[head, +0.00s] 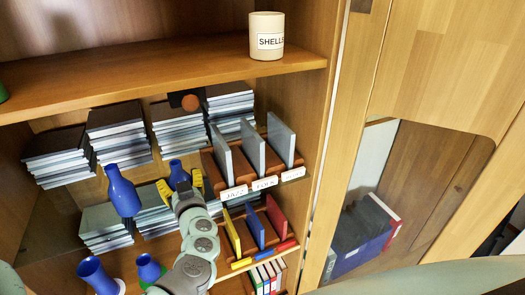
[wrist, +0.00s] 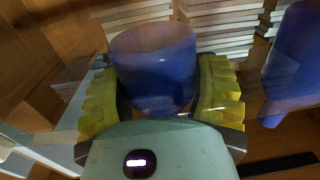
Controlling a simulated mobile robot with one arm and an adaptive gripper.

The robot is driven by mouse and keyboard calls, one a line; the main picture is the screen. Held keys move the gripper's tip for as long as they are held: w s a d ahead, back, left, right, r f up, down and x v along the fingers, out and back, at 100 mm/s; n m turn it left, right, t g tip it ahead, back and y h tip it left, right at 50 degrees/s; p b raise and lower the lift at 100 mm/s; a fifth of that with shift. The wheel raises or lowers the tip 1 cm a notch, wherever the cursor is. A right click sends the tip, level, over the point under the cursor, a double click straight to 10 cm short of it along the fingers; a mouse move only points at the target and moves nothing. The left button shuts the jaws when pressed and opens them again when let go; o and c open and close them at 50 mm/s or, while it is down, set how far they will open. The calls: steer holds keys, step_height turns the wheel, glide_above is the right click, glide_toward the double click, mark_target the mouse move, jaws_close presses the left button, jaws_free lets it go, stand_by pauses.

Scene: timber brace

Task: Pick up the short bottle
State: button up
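A short blue bottle (head: 177,171) is at the middle shelf, in front of stacked books. In the wrist view this bottle (wrist: 153,68) fills the space between my gripper's (wrist: 157,92) two yellow fingers. One finger is on each side, very close to it. I cannot tell whether the fingers press on it. In the head view my gripper (head: 181,188) hides the bottle's lower part. A taller blue bottle (head: 122,190) stands to its left, and its side shows at the right of the wrist view (wrist: 293,65).
Stacked books (head: 118,134) lie behind the bottles. A rack (head: 214,172) with upright grey books is close on the right. Blue vessels (head: 95,274) stand lower left. A "SHELLS" cup (head: 267,37) is on the upper shelf (head: 150,67).

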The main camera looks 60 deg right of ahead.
steer(key=c, duration=0.7)
steer(key=shift+r, duration=0.2)
